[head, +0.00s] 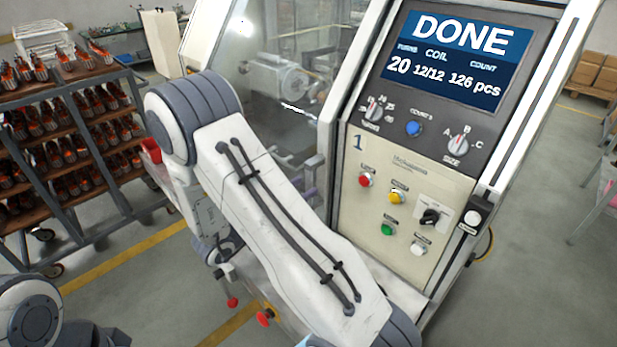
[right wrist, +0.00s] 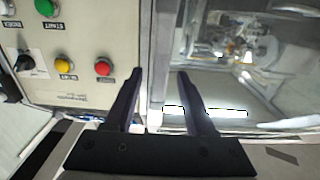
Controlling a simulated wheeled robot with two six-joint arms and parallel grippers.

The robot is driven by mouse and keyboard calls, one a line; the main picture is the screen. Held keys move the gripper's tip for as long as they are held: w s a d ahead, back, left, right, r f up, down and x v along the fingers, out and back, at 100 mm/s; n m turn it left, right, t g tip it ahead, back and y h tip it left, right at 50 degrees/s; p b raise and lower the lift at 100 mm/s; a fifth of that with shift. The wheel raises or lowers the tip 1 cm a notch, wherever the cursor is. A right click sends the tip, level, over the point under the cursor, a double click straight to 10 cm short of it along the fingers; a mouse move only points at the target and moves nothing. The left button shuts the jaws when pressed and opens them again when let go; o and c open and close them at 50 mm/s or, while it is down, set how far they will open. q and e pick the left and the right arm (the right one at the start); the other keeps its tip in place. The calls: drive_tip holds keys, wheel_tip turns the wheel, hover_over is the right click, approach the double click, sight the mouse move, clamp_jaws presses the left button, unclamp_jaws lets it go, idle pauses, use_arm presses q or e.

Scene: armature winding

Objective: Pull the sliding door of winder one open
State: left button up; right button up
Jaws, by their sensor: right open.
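Winder one is the machine with a "1" on its cream control panel (head: 400,200). Its clear sliding door (head: 270,85) is to the left of the panel, with the winding parts visible through it. The door appears to cover the front up to the frame beside the panel. My right gripper (right wrist: 160,72) is open in the right wrist view, its dark fingers pointing at the strip between the panel and the door (right wrist: 225,85). Nothing clearly shows held between the fingers. In the head view my right arm hides most of that gripper and the lower door. My left gripper is out of view.
The screen (head: 455,55) reads DONE. Red (head: 366,180), yellow (head: 398,196) and green (head: 387,229) buttons sit close to the right arm. A rack of armatures (head: 75,190) stands at the left.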

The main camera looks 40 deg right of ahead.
sight(307, 185)
drive_tip(key=shift+w+d+p, duration=0.1)
drive_tip(key=shift+d+p, duration=0.3)
drive_tip(key=shift+d, duration=1.2)
clamp_jaws()
